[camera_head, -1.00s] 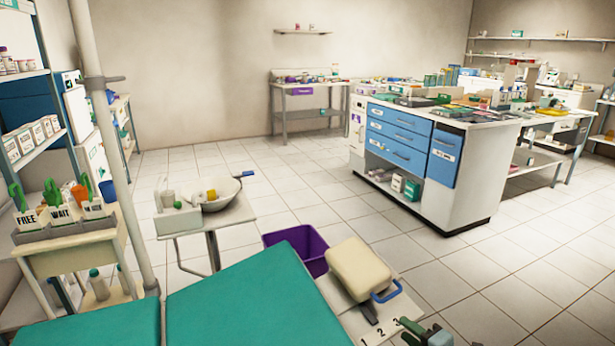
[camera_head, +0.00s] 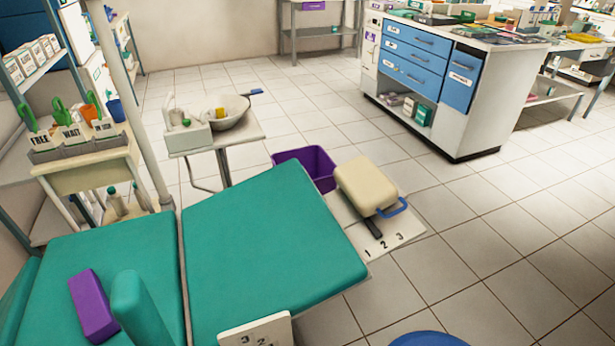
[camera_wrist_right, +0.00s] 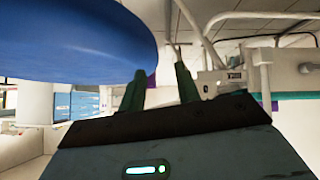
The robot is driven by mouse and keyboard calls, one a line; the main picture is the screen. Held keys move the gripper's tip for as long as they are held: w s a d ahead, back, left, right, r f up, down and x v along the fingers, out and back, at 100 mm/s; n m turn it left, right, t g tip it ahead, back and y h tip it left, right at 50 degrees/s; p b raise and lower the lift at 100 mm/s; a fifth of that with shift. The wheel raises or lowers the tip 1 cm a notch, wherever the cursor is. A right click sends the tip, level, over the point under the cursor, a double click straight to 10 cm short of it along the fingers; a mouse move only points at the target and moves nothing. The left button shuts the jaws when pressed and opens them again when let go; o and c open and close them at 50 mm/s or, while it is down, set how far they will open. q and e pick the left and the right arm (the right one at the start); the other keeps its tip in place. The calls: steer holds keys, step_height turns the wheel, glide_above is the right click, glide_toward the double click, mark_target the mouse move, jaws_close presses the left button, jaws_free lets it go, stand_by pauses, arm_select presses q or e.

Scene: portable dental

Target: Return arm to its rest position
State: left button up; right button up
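My right gripper (camera_wrist_right: 160,88) shows in the right wrist view, with its two dark green fingers apart and nothing visible between them. A large blue rounded surface (camera_wrist_right: 70,40) fills the upper left of that view, close to the left finger; I cannot tell whether they touch. A blue rounded edge (camera_head: 430,339) also shows at the bottom of the head view. Neither of my grippers is visible in the head view. My left gripper is not in view anywhere.
A teal dental chair (camera_head: 265,245) fills the lower left, with a purple block (camera_head: 93,305) on it. A basin stand (camera_head: 255,130), a purple bin (camera_head: 318,163) and a cream foot unit (camera_head: 366,186) stand beyond. A drawer cabinet (camera_head: 490,105) stands behind. Tiled floor (camera_head: 500,230) is open at right.

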steer(key=s+d+r+m+g, duration=0.15)
steer(key=s+m, duration=0.25)
steer(key=s, duration=0.9)
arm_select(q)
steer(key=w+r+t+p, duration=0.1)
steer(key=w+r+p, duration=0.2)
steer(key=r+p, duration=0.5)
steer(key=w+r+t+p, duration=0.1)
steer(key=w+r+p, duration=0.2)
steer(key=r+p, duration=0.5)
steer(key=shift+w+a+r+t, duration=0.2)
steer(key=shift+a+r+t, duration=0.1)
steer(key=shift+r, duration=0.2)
arm_select(e)
steer(key=w+r, duration=0.3)
steer(key=r, duration=0.5)
steer(key=w+r+t, duration=0.1)
steer(key=w+r, duration=0.3)
steer(key=r, duration=0.4)
steer(key=shift+d+r+h, duration=0.4)
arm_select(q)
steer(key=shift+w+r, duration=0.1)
arm_select(e)
steer(key=shift+t, duration=0.25)
